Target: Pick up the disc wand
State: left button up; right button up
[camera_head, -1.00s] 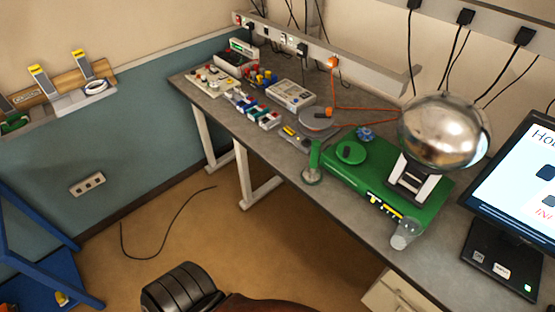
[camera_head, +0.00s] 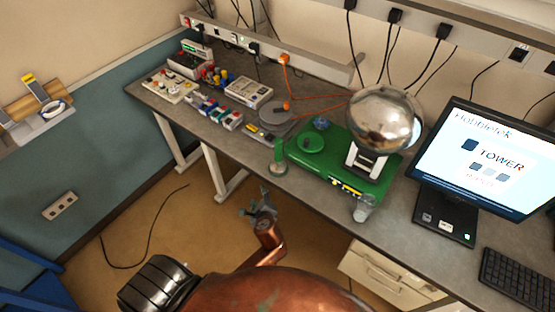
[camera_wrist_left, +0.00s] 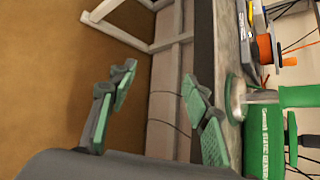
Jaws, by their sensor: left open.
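The disc wand (camera_head: 279,156) has a green handle standing up from a round metal disc. It stands at the front edge of the grey desk, at the left end of a green board. In the left wrist view the wand (camera_wrist_left: 300,96) lies at the right edge, with its disc towards the fingers. My left gripper (camera_head: 260,199) is in front of the desk edge, over the floor, below and left of the wand. Its fingers (camera_wrist_left: 158,78) are apart with nothing between them, and it does not touch the wand. My right gripper is not in view.
The green board (camera_head: 335,172) carries a large silver sphere (camera_head: 386,117). A clear cup-like object (camera_head: 364,207) stands at its front corner. A grey round plate with an orange cable, coloured boxes and a meter (camera_head: 248,91) lie further left. A monitor (camera_head: 487,160) stands right.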

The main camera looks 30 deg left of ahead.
pick_arm(q)
jog(key=w+d+r+m+t+y, duration=0.15)
jog(key=w+r+m, duration=0.25)
jog(key=r, duration=0.6)
jog(key=m+t+y+p, duration=0.1)
jog(key=m+t+y, duration=0.1)
jog(key=m+t, duration=0.3)
send_near(279, 147)
jog(key=shift+m+g, duration=0.6)
jog(key=shift+g, duration=0.05)
jog(key=w, duration=0.1)
jog(key=w+a, duration=0.2)
jog(key=shift+w+a+r, duration=0.1)
jog(key=shift+w+r, duration=0.15)
jog(key=shift+r, duration=0.1)
jog(key=shift+w+r, duration=0.25)
jog(key=x, duration=0.7)
jog(key=shift+a+f+p, duration=0.25)
jog(key=shift+p, duration=0.05)
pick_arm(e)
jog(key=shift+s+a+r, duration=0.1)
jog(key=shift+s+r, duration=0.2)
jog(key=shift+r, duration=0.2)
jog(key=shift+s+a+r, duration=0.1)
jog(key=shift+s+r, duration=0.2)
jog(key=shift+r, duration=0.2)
pick_arm(q)
jog(key=shift+c, duration=0.6)
